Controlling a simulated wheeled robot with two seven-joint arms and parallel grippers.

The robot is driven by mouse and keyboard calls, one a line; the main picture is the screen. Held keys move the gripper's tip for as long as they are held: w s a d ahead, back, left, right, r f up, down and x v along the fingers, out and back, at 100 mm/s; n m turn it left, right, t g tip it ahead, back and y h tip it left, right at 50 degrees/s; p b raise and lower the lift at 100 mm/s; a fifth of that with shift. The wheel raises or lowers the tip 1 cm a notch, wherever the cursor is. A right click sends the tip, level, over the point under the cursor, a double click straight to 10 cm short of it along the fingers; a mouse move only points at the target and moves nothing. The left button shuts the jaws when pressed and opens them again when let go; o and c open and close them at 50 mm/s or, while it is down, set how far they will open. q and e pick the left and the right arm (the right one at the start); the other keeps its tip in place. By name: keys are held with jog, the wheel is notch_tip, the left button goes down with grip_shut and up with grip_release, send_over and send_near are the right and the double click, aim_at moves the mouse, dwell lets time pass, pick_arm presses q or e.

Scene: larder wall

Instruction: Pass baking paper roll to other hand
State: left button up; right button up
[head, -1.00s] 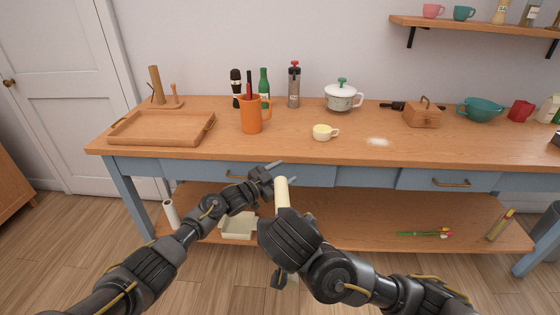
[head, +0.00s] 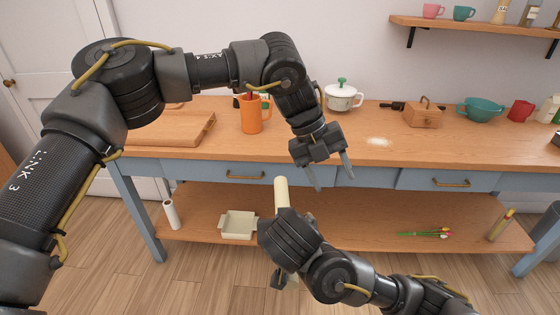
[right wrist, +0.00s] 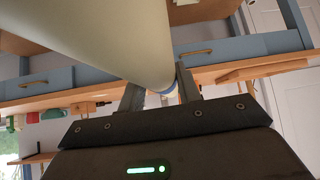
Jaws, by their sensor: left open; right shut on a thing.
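The baking paper roll (head: 281,190) is a pale cream cylinder, standing roughly upright in front of the table in the head view. My right gripper (right wrist: 158,88) is shut on it, and the roll (right wrist: 110,38) fills the upper left of the right wrist view.
The wooden table (head: 380,154) stands behind my grippers, with an orange jug (head: 251,121) and a white pot (head: 343,100) on top. Its lower shelf (head: 360,215) holds a cream dish (head: 238,225) and a white roll (head: 171,214). My left arm covers part of a wooden tray (head: 170,131).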

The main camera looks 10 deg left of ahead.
aim_at(282, 199)
pick_arm(q)
jog(key=a+r+t+y, duration=0.15)
jog(key=a+y, duration=0.35)
jog(key=a, duration=0.6)
jog(key=shift+n, duration=0.3)
jog(key=f, duration=1.1)
jog(key=shift+w+d+f, duration=0.15)
jog(key=shift+w+f, duration=0.1)
jog(key=shift+f, duration=0.1)
jog(key=c, duration=1.1)
jog(key=shift+c, duration=0.2)
pick_arm(e)
jog(key=o, duration=1.1)
jog(key=shift+o, duration=0.2)
